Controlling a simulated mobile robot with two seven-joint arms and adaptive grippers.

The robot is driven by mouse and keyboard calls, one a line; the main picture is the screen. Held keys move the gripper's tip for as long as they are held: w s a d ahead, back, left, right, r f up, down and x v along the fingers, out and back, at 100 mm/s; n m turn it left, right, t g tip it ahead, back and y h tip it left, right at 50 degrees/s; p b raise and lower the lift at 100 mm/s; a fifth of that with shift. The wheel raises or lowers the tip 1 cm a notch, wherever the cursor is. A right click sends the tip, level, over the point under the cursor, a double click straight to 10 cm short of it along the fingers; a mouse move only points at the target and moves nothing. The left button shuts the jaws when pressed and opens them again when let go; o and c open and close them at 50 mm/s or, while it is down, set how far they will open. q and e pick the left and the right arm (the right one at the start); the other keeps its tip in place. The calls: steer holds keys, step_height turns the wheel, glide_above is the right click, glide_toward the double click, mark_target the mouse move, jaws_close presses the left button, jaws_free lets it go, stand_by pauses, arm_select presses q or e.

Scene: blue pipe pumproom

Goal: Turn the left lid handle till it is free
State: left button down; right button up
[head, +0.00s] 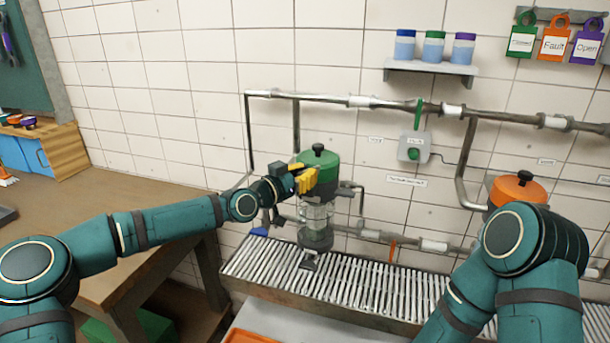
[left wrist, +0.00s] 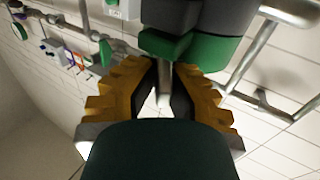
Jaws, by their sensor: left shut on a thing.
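The left canister with its green lid (head: 327,163) and black top knob stands upright on the pipework, with a clear glass section below. My left gripper (head: 306,182) is at the lid's left side, its yellow fingers facing it. In the left wrist view, the fingers (left wrist: 165,92) close around a short grey handle (left wrist: 165,76) that sticks out beneath a green block (left wrist: 166,47) of the lid. The fingers hide part of the handle in the head view. My right arm shows at the lower right, but its gripper is out of sight.
An orange-lidded canister (head: 517,188) stands at the right, partly behind my right arm. A metal grate (head: 340,285) lies below the pipes. A grey switch box (head: 414,147) is on the wall. A wooden bench (head: 130,225) is at the left.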

arm_select(q)
steer(key=shift+s+d+n+t+y+b, duration=0.1)
steer(key=shift+d+n+t+y+b, duration=0.05)
steer(key=shift+n+t+y+b, duration=0.75)
steer(key=shift+s+d+n+t+y+b, duration=0.1)
steer(key=shift+n+t+y+b, duration=0.55)
steer(key=shift+y+b, duration=0.35)
stand_by(0.9)
steer(key=shift+d+n+t+y, duration=0.1)
steer(key=shift+n+t+y, duration=0.15)
steer(key=shift+n+y, duration=0.45)
steer(key=shift+n+t+y, duration=0.4)
steer(key=shift+n+y, duration=0.05)
steer(key=shift+y, duration=0.55)
steer(key=shift+d+r+n+t+y+p, duration=0.1)
steer(key=shift+n+t+y+p, duration=0.25)
steer(key=shift+n+y, duration=0.65)
steer(key=shift+y, duration=0.5)
steer(key=shift+n+y+p, duration=0.3)
steer(key=shift+y+p, duration=0.2)
steer(key=shift+d+n+y+p, duration=0.2)
steer(key=shift+n+y+p, duration=1.65)
steer(key=shift+y, duration=0.95)
steer(key=shift+w+n+g+y+p, duration=0.1)
steer(key=shift+n+g+y+p, duration=0.85)
steer(key=shift+y, duration=0.75)
